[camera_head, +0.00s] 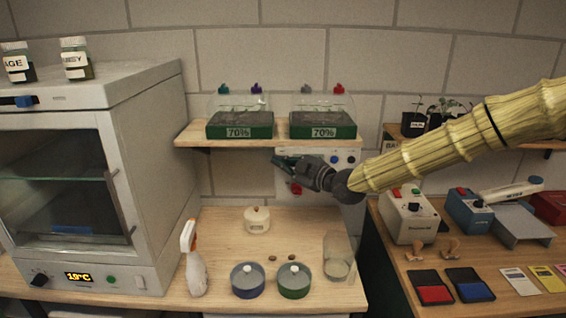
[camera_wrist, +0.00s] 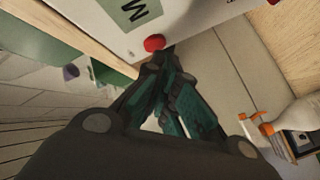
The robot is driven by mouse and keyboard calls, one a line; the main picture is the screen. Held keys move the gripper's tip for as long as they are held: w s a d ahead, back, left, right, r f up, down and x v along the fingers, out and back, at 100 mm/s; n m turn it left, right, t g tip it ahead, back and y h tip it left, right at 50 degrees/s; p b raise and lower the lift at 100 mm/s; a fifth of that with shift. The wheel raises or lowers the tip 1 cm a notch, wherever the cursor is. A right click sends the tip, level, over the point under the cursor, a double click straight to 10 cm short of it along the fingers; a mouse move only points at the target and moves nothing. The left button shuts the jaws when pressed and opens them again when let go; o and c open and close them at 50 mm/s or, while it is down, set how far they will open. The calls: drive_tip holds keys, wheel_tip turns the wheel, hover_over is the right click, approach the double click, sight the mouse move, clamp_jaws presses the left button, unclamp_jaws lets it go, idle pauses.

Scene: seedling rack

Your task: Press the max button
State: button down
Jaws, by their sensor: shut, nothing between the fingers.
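A white control box (camera_head: 345,176) hangs on the wall under the right end of the shelf. In the wrist view its white face (camera_wrist: 190,17) bears a green label (camera_wrist: 130,10) with a large M, cut off by the picture edge. A red button (camera_wrist: 154,43) sits beside this label; I cannot read whether it says max. My gripper (camera_head: 278,161) is in front of the box, its fingers shut and empty. In the wrist view my fingertips (camera_wrist: 160,58) are very near the red button; contact cannot be told. My gripper hides part of the box.
Two seedling trays (camera_head: 239,131) stand on the shelf (camera_head: 190,137) above. Below, the bench holds a spray bottle (camera_head: 194,262), a lidded jar (camera_head: 257,220), two round dishes (camera_head: 247,281) and a clear beaker (camera_head: 338,262). An incubator (camera_head: 150,150) stands left.

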drive_tip(key=shift+s, duration=0.4)
drive_tip(key=s+b, duration=0.1)
drive_tip(key=s, duration=0.4)
drive_tip(key=shift+b, duration=0.35)
idle(0.7)
